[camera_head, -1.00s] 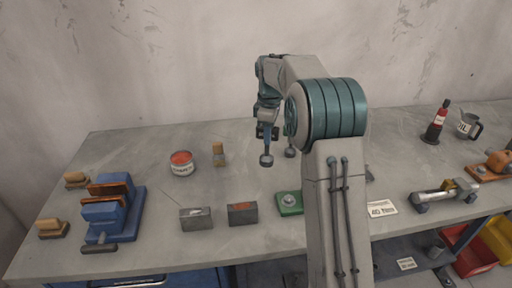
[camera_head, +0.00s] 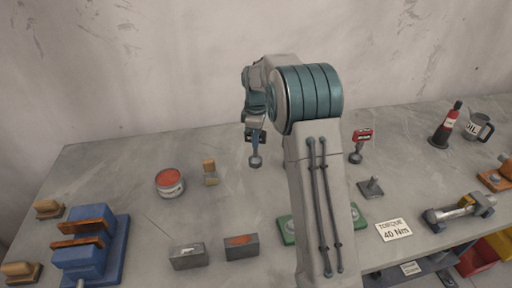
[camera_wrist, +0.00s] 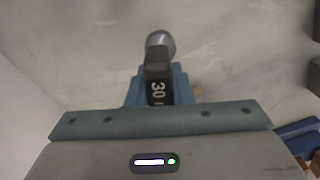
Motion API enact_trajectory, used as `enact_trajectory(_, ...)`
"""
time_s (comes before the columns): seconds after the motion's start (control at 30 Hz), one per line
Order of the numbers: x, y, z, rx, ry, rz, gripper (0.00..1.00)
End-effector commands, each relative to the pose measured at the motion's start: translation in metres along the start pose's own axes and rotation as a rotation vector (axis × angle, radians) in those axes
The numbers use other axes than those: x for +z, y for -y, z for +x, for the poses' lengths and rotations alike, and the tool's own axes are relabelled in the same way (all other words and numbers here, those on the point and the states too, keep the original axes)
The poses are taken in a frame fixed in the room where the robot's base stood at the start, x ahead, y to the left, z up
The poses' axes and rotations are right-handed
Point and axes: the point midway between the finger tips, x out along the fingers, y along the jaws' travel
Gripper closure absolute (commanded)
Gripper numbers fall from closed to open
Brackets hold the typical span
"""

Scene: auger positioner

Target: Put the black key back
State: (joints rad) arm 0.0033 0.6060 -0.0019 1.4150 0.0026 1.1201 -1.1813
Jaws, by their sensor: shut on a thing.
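My gripper (camera_head: 255,130) is above the bench, left of my forearm. It is shut on the black key (camera_head: 256,139), a dark piece with a round grey end hanging downward. In the wrist view the black key (camera_wrist: 157,72) sits between the blue fingers, with white "30" lettering and its grey end beyond the fingertips. A red key (camera_head: 362,136) stands on the bench to the right. A small dark plate with an upright peg (camera_head: 371,188) is in front of the red key, with nothing on it. A green base (camera_head: 287,229) is partly hidden by my arm.
A "TORQUE 40 Nm" card (camera_head: 394,230) lies near the front edge. A red-topped can (camera_head: 170,183), a brush (camera_head: 210,172), two grey blocks (camera_head: 188,257) and a blue vise (camera_head: 85,257) are on the left. A bottle (camera_head: 446,127) and oil jug (camera_head: 478,127) stand at right.

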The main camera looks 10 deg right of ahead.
Motion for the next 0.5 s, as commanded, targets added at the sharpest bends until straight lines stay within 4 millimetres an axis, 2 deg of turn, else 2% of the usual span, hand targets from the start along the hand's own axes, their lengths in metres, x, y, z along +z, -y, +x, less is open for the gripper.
enact_trajectory(0.3, 0.0, 0.0, 0.035, 0.0, 0.0, 0.0, 1.0)
enact_trajectory(0.5, 0.0, 0.0, 0.038, 0.001, -0.001, 0.0, 1.0)
